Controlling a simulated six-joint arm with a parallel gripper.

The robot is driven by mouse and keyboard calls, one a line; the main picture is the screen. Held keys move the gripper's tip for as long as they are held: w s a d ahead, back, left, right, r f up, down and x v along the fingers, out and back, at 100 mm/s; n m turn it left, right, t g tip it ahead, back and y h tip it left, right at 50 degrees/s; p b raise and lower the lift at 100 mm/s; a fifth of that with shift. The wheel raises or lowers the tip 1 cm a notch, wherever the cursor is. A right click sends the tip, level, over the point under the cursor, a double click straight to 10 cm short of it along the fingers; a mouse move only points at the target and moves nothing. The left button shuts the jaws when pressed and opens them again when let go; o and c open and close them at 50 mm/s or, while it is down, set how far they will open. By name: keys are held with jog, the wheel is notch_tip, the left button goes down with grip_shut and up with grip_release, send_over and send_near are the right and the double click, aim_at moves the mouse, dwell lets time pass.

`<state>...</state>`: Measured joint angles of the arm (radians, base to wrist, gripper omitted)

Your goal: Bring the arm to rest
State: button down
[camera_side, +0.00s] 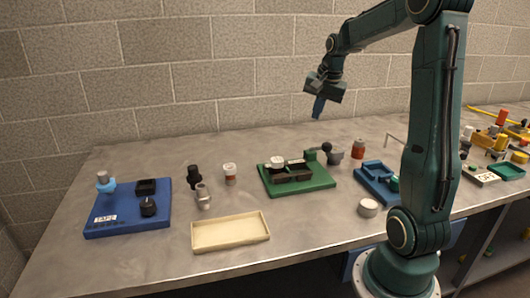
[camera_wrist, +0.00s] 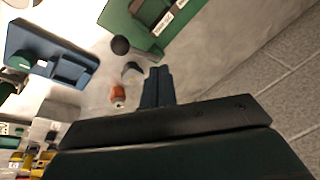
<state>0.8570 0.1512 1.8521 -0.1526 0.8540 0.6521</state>
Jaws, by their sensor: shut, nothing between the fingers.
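My gripper (camera_side: 318,107) is raised above the back of the grey table (camera_side: 330,226), in front of the block wall. Its blue fingers point down and are shut together with nothing between them. The closed fingers also show in the wrist view (camera_wrist: 158,87). The gripper is apart from everything on the table. My arm reaches up from its base at the right and bends over toward the left.
A green board (camera_side: 312,186) with dark fittings lies below and left of my gripper. A blue board (camera_side: 94,231), a cream tray (camera_side: 230,248), a small blue fixture (camera_side: 372,193) and loose fittings stand around. Coloured parts (camera_side: 500,140) crowd the far right. Bare table lies at the front middle.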

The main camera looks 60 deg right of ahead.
jog(key=s+a+r+n+t, duration=0.15)
jog(key=a+n, duration=0.25)
jog(key=a, duration=0.6)
jog(key=s+a+r+n, duration=0.1)
jog(key=a+r+n, duration=0.25)
jog(key=a, duration=0.55)
jog(key=s+a+f+n+t+y, duration=0.1)
jog(key=s+a+f+n, duration=0.1)
jog(key=s+a+n, duration=0.6)
jog(key=s+a, duration=0.2)
jog(key=a, duration=0.2)
jog(key=shift+s+f+y, duration=0.2)
jog(key=shift+f+y, duration=0.1)
jog(key=shift+f, duration=0.1)
